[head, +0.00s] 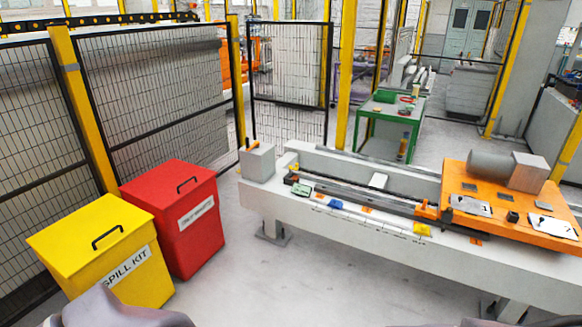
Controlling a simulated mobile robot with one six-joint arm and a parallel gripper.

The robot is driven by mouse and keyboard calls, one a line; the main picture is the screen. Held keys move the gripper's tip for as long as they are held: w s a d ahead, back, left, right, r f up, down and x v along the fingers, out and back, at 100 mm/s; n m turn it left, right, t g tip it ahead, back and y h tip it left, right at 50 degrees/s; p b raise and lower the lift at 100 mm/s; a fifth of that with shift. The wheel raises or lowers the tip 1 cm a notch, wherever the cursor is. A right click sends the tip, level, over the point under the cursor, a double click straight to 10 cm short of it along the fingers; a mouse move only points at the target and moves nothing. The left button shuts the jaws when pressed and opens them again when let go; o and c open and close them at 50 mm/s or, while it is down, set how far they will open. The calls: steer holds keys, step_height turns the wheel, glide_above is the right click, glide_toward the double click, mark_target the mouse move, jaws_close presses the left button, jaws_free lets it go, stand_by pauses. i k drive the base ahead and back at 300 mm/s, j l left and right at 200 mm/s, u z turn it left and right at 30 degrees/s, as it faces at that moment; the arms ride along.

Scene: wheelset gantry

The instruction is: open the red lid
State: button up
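A red bin stands on the floor at the left of the head view, against the mesh fence. My gripper is not in the head view. A grey rounded part at the bottom left edge looks like part of my own body.
A yellow spill kit bin (90,240), its lid closed, stands close beside the red bin. A long white bench (300,200) with an orange carriage (510,190) stands right. A green table (389,115) is behind. Floor between red bin and bench is clear.

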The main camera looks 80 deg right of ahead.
mark_target(161, 188)
steer(key=z, duration=1.6)
steer(key=i+z, duration=0.15)
steer(key=i, duration=3.35)
steer(key=l, duration=0.1)
